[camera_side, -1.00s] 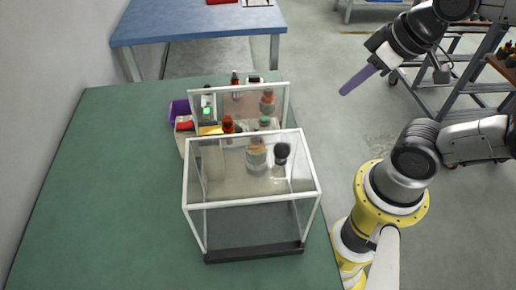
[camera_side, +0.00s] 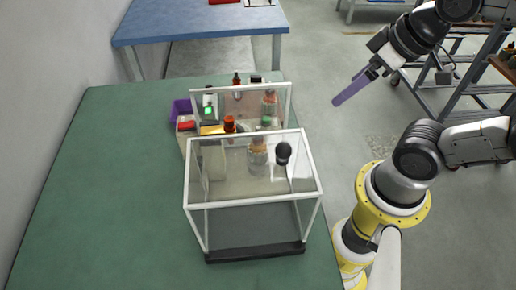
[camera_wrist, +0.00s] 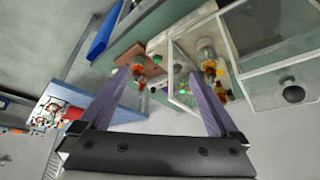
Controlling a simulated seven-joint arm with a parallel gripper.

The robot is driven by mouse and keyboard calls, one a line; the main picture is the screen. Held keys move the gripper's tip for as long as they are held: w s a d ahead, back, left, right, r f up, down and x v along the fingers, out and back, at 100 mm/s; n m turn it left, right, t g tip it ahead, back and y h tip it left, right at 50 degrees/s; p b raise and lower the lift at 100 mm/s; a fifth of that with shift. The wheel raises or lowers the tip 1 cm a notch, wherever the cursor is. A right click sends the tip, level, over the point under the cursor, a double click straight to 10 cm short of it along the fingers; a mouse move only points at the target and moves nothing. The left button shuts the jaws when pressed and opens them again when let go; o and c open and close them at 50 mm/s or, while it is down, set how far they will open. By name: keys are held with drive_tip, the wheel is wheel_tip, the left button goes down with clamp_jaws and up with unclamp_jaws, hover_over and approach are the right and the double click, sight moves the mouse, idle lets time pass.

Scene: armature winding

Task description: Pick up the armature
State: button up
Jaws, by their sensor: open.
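I cannot pick out the armature for certain in either view; the things inside and behind the case are small and partly hidden. My gripper (camera_side: 340,101) has long purple fingers. It hangs in the air at the upper right of the side view, to the right of the clear case (camera_side: 254,201) and apart from everything. In the wrist view its two fingers (camera_wrist: 153,78) stand wide apart, with nothing between them held. The case has a white frame and a black knob (camera_side: 283,152) on its top panel.
Several bottles and a purple container (camera_side: 181,108) stand near the far end of the green table (camera_side: 90,190). The table's left side is clear. A blue table (camera_side: 200,25) stands behind. A metal rack (camera_side: 460,85) stands at the right.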

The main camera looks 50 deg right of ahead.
drive_tip(key=w+a+r+n+g, duration=0.45)
drive_tip(key=w+a+n, duration=0.25)
drive_tip(key=w+n, duration=0.5)
drive_tip(key=w+a+f+n+g, duration=0.1)
drive_tip(key=a+f+n, duration=0.3)
drive_tip(key=a+n, duration=0.15)
drive_tip(key=f, duration=0.5)
drive_tip(key=a+f, duration=0.1)
drive_tip(key=f, duration=0.2)
drive_tip(key=shift+s+f, duration=0.2)
drive_tip(key=shift+f, duration=2.65)
drive_tip(key=shift+c, duration=0.2)
